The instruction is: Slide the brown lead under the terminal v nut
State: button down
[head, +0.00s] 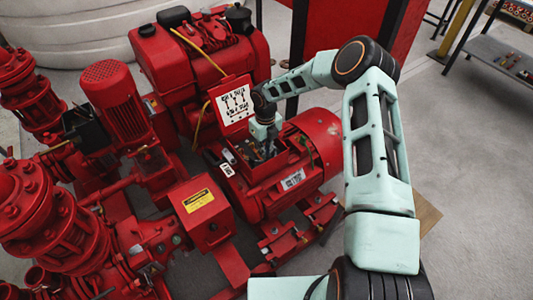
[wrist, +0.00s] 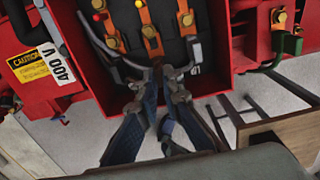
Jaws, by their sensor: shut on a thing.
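The open terminal box (wrist: 220,50) on the red motor (head: 315,140) holds several brass nuts, among them one at the upper left (wrist: 112,42) and one at the upper right (wrist: 187,18). Orange links (wrist: 148,32) run between some of them. My gripper (wrist: 165,78) reaches into the box, its blue-grey fingers close together around something thin at the lower terminals. In the head view my gripper (head: 265,148) is down in the box. A dull grey-brown lead (wrist: 108,48) slants to the fingertips. Its end and its seat at any nut are hidden by the fingers.
The box's red walls stand close around the fingers. A green cable (wrist: 290,82) and brass bolts (wrist: 278,17) sit outside on the right. A caution label (wrist: 30,65) is at left. A white diagram plate (head: 235,103) stands behind the box.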

jog(key=shift+w+a+b, duration=0.5)
jog(key=shift+w, duration=0.15)
jog(key=c, duration=2)
grip_release()
jog(key=o, duration=0.3)
notch_tip(320, 180, up, 9)
jog(key=p, duration=0.5)
jog(key=shift+w+d, duration=0.1)
